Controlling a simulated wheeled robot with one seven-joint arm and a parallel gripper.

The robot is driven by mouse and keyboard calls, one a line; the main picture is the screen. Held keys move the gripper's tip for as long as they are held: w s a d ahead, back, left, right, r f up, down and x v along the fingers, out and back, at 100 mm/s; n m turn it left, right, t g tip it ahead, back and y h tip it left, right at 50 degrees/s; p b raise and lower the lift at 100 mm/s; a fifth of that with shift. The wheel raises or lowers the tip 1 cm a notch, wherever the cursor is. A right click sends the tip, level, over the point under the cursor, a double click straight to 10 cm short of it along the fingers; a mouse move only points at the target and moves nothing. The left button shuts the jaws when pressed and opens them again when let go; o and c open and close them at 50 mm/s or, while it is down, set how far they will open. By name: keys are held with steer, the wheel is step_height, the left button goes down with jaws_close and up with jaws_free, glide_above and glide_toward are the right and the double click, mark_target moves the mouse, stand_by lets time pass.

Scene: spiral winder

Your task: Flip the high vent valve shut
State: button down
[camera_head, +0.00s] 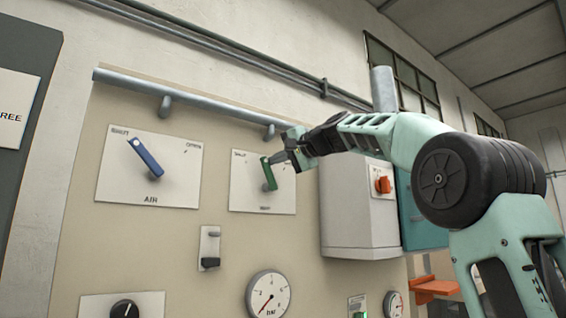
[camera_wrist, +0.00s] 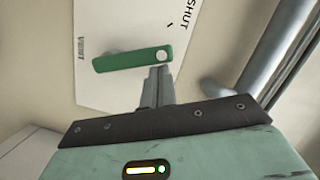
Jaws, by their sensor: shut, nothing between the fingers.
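The vent valve is a green lever (camera_head: 267,172) on a white plate (camera_head: 242,200) high on the beige panel. In the head view the lever stands nearly upright, its upper end toward the top of the plate. In the wrist view the green lever (camera_wrist: 130,59) lies across the plate (camera_wrist: 105,90), which reads VENT and SHUT; its end with a pale round spot is nearest the SHUT mark. My gripper (camera_head: 293,160) is shut and empty, just right of the lever's upper part. In the wrist view the fingertips (camera_wrist: 159,72) are close by the spotted end; I cannot tell if they touch.
A blue AIR lever (camera_head: 146,158) is on a plate to the left. A grey pipe rail (camera_head: 200,98) runs above both plates. A grey box with an orange-red switch (camera_head: 383,185) is right of the vent plate, behind my arm. A gauge (camera_head: 268,296) is below.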

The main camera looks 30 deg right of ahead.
steer(key=shift+a+f+n+h, duration=0.15)
steer(key=shift+a+n+h, duration=0.1)
steer(key=shift+a+n, duration=0.45)
steer(key=shift+a+f+n+h, duration=0.1)
steer(key=shift+a+n+h, duration=0.15)
steer(key=shift+a+n, duration=0.45)
steer(key=shift+d, duration=0.2)
